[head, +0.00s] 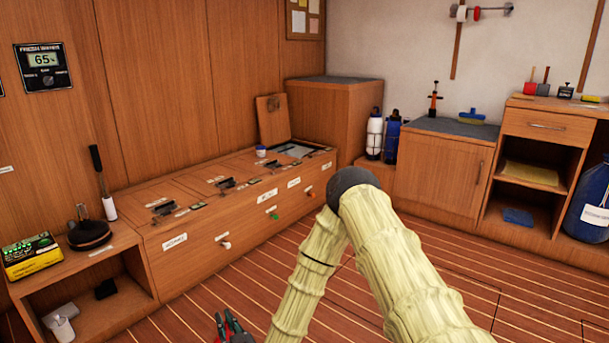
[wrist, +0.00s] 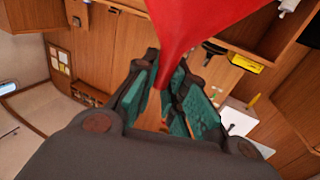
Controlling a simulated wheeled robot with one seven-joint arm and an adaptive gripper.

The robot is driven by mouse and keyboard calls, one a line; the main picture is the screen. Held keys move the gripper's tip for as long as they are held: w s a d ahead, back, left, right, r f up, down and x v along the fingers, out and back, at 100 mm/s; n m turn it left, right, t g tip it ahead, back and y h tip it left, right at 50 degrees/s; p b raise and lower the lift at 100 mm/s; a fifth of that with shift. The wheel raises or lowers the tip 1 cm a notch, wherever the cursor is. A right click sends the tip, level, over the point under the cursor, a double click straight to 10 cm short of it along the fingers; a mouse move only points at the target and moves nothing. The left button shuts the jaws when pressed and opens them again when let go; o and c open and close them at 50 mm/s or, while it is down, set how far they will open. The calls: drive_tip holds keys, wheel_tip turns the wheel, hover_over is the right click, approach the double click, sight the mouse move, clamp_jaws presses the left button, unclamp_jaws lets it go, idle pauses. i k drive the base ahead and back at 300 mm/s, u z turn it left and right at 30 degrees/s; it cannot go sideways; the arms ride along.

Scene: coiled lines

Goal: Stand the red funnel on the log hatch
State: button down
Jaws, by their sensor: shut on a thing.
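The red funnel (wrist: 200,22) fills the top middle of the wrist view, its wide part cut off by the frame edge. My gripper (wrist: 166,80) is shut on its narrow spout, with teal-padded fingers on both sides. In the head view my gripper (head: 232,328) shows only partly at the bottom edge, with a bit of red beside it. The bench (head: 190,238) along the left wall has several lids with dark latches and small labels. I cannot read which lid is the log hatch. The far lid (head: 272,120) stands open against the wall.
A small white-and-blue item (head: 261,151) sits on the bench top near the open compartment. Bottles (head: 375,135) stand beyond the bench. The striped floor is clear.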

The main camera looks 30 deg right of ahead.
sight(245, 162)
drive_tip(key=z, duration=0.55)
drive_tip(key=i, duration=0.4)
drive_tip(key=z, duration=0.85)
drive_tip(key=i, duration=1.1)
drive_tip(key=u, duration=0.4)
drive_tip(key=i, duration=0.9)
drive_tip(key=u, duration=0.75)
